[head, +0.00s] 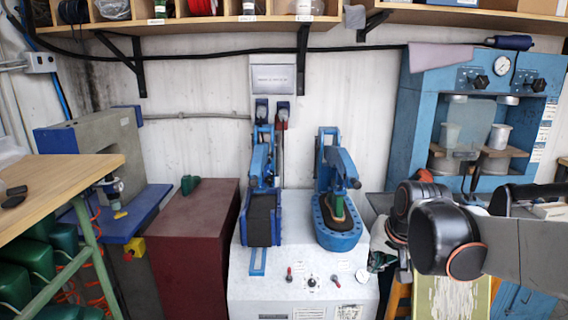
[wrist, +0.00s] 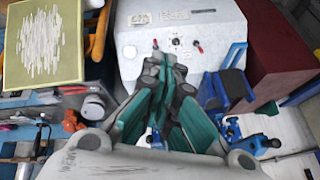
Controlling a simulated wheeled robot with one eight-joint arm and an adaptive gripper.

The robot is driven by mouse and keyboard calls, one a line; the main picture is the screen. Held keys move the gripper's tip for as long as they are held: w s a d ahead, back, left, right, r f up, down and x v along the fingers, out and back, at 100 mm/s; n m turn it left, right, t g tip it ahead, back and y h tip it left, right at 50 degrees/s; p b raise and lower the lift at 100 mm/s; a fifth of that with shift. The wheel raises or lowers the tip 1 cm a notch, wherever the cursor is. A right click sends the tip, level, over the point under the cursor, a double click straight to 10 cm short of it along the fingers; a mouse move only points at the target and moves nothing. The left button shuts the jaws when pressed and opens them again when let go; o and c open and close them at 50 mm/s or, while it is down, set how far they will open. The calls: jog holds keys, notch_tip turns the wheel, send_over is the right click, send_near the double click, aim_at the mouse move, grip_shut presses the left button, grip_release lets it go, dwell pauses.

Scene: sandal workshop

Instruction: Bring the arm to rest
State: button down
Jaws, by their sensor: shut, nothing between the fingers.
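My arm reaches in from the right edge of the head view, its dark elbow joint in front of the machine's right side. My gripper (head: 381,262) shows only in part there, beside that joint, just right of the white machine; the joint hides the rest. In the wrist view my gripper (wrist: 161,62) has its grey fingers with green pads brought together at the tips. It is shut and holds nothing. The white machine body (wrist: 204,24) lies beyond the fingertips in that view.
The white machine (head: 262,290) carries two blue presses, the right one (head: 338,232) holding a sole-shaped piece. A blue cabinet (head: 405,125) with a gauge stands at the right. A dark red cabinet (head: 190,240) and a wooden bench (head: 60,182) stand left. A shelf (head: 210,27) crosses the top.

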jog(key=s+a+n+t, duration=0.1)
jog(key=s+n, duration=0.2)
jog(key=s, duration=1.7)
jog(key=shift+a+f+n+t+h, duration=0.15)
jog(key=shift+f+n+t+h, duration=0.15)
